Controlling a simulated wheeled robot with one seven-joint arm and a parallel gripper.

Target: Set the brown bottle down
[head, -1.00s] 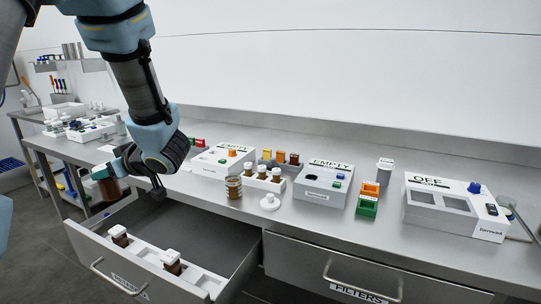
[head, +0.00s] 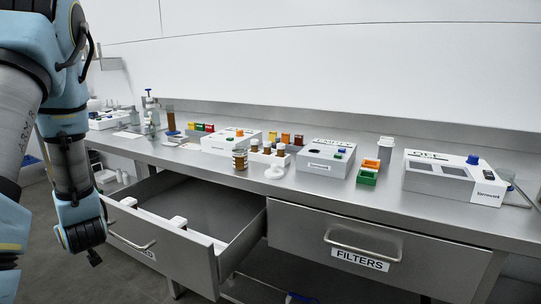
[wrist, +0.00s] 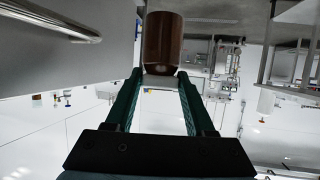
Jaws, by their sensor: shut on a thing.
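In the wrist view, the brown bottle (wrist: 164,40) sits beyond the two green fingertips of my gripper (wrist: 160,78). The fingers are shut on its white cap end, and the bottle's brown body points away from the palm. The bottle hangs in the air, with no surface visibly touching it. In the head view, my arm reaches down at the left, in front of the open drawer. The fingers and the held bottle cannot be made out there.
The open drawer (head: 238,246) holds a white rack with white caps showing. A shut drawer labelled FILTERS (head: 370,245) lies right.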

